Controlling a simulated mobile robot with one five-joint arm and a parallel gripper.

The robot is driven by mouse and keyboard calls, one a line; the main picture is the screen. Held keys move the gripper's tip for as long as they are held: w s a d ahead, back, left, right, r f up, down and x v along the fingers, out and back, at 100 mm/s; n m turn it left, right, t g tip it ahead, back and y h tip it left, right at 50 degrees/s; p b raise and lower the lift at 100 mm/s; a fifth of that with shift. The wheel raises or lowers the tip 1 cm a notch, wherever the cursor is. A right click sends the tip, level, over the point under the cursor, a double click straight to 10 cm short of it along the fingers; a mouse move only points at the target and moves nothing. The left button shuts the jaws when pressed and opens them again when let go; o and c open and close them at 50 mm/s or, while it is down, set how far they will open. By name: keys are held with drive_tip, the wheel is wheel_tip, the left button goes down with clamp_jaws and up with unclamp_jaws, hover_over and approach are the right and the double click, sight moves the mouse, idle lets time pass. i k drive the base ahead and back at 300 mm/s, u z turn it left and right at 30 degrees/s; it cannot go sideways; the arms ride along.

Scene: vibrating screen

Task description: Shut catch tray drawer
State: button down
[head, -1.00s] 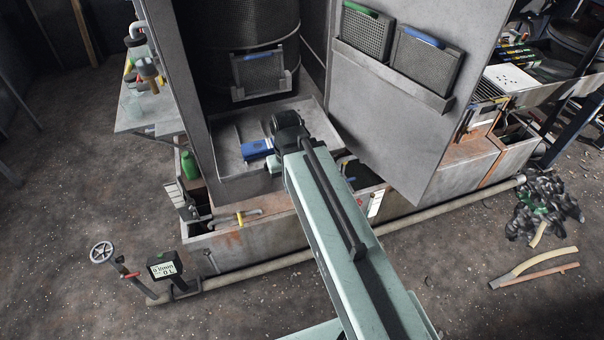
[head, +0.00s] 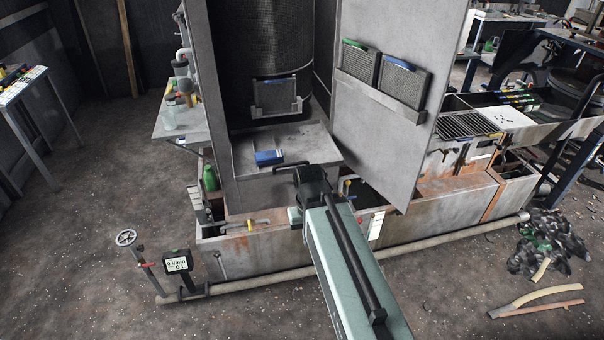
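The catch tray drawer (head: 325,150) is a grey metal tray that juts out from the bottom of the tall grey cabinet, below the dark drum. A dark bar handle (head: 290,166) shows at its front, just left of my wrist. A blue block (head: 268,158) is at the tray's front left part. My green arm reaches up from the bottom, and its dark end, my gripper (head: 312,182), is in front of the drawer's front face. The fingers are hidden by the arm's own end, so I cannot tell whether they are open or touch the drawer.
The cabinet's open door (head: 395,130) stands right of the drawer, with two mesh screens in a rack. A rusty trough (head: 270,250) runs below, with a pipe (head: 240,285) along the floor. A meter (head: 178,264) and handwheel (head: 126,238) stand left. The front floor is mostly clear.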

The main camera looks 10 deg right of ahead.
sight(303, 142)
drive_tip(key=u, duration=2.45)
drive_tip(key=i, duration=1.55)
drive_tip(key=z, duration=2.35)
drive_tip(key=i, duration=1)
